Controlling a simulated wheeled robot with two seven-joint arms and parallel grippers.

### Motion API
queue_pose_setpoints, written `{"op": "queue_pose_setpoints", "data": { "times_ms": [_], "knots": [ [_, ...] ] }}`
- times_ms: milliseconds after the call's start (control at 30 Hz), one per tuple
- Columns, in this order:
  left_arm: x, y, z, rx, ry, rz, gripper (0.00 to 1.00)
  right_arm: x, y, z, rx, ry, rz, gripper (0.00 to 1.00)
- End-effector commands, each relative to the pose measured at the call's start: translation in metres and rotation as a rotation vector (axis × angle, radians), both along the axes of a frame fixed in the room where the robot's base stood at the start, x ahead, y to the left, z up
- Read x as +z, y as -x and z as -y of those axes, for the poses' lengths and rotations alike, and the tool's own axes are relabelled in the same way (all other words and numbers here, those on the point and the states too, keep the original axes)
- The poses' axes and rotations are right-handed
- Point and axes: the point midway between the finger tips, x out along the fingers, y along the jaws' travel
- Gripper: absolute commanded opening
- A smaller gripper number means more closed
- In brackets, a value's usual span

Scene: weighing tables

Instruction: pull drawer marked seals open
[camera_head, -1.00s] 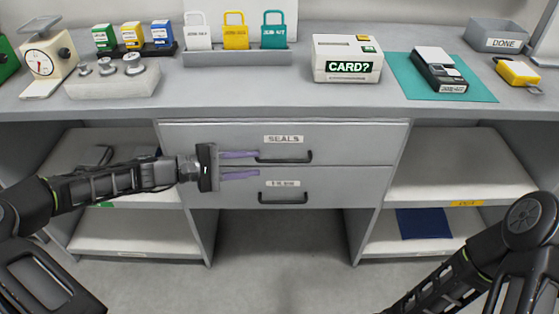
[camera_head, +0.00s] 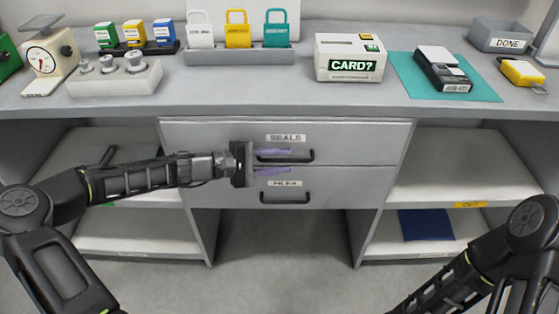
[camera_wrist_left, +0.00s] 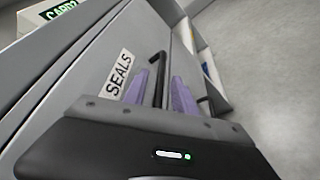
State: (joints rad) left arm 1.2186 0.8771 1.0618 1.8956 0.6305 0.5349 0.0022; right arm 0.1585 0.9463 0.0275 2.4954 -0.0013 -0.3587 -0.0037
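The drawer marked SEALS (camera_head: 360,143) is the upper grey drawer under the counter, and its front looks flush and closed. Its label (camera_head: 285,138) sits above a black bar handle (camera_head: 308,157). My left gripper (camera_head: 274,161) is at the left part of this handle, with its two purple fingers apart, one above the other. The SEALS label (camera_wrist_left: 118,74) shows there too. My right gripper is out of view.
A lower drawer (camera_head: 345,186) with a blurred label and its own handle (camera_head: 285,198) sits just below. Open shelves flank the drawers. The counter above (camera_head: 300,95) holds a card box (camera_head: 350,57), padlock-shaped tags and a scale. The space under the drawers is empty.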

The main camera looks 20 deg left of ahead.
Motion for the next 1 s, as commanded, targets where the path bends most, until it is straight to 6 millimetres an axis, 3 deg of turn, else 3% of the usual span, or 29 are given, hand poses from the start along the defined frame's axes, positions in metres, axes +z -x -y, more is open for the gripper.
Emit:
{"op": "queue_pose_setpoints", "data": {
  "times_ms": [100, 500, 1000],
  "knots": [
    [0.0001, 0.0002, -0.0002, 0.0, 0.0, 0.0, 0.33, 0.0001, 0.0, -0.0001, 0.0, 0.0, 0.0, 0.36],
    [0.0002, 0.0003, -0.0004, 0.0, 0.0, 0.0, 0.0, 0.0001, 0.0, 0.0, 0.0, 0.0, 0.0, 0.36],
    [0.0, 0.0005, -0.0004, 0.0, 0.0, 0.0, 0.0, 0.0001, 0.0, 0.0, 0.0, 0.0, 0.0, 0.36]
  ]
}}
